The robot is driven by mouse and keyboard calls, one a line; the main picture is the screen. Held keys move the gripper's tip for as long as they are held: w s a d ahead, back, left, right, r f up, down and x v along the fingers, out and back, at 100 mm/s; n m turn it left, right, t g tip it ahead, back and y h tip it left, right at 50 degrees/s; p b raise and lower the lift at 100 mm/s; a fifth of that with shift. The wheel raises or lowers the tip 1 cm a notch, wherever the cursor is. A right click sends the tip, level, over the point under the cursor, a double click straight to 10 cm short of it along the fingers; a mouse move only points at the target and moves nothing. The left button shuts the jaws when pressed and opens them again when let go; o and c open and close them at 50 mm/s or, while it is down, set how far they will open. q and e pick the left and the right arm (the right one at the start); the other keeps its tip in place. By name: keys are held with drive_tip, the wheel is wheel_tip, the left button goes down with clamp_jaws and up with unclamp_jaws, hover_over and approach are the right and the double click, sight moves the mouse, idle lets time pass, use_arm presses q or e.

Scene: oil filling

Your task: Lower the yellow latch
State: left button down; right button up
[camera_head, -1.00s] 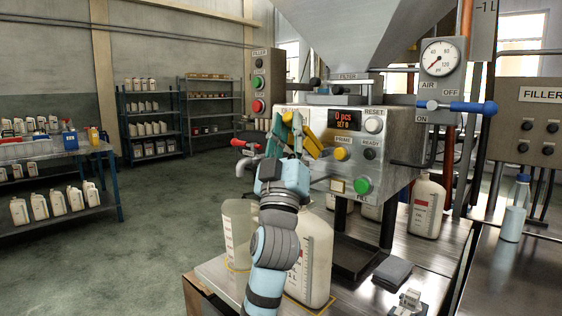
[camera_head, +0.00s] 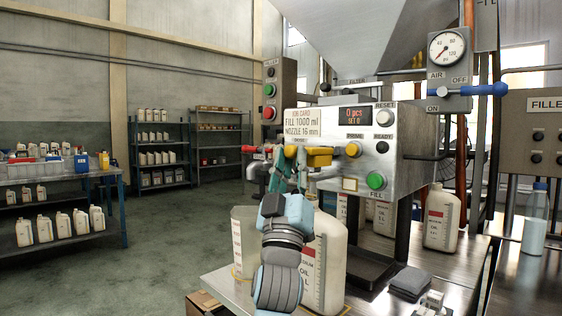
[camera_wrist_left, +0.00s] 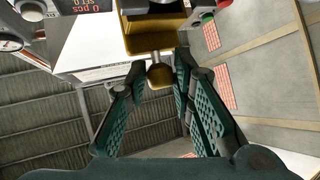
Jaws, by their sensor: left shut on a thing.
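The yellow latch (camera_head: 319,157) is on the front of the steel filler machine, below the job card. It lies about level, with its handle end pointing left. My left gripper (camera_head: 291,158) reaches up from below and is shut on that handle end. In the left wrist view the latch's yellow body (camera_wrist_left: 150,40) is ahead, and its knob-ended handle sits between the green fingers of my left gripper (camera_wrist_left: 160,72). The fingers partly hide the handle in the head view. My right gripper is not in view.
A red-handled valve (camera_head: 254,149) is just left of the latch. The yellow prime button (camera_head: 352,150) and green fill button (camera_head: 376,181) are to its right. A white oil jug (camera_head: 326,255) stands below, beside my left arm. Open floor lies to the left.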

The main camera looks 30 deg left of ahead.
use_arm(q)
drive_tip(key=shift+w+f, duration=0.25)
drive_tip(key=shift+f, duration=0.15)
drive_tip(key=c, duration=1.4)
unclamp_jaws()
drive_tip(key=shift+w, duration=0.15)
drive_tip(key=shift+d, duration=0.1)
drive_tip(key=v, duration=0.7)
drive_tip(key=shift+s+f, duration=0.1)
drive_tip(key=shift+s, duration=0.1)
drive_tip(key=shift+s, duration=0.1)
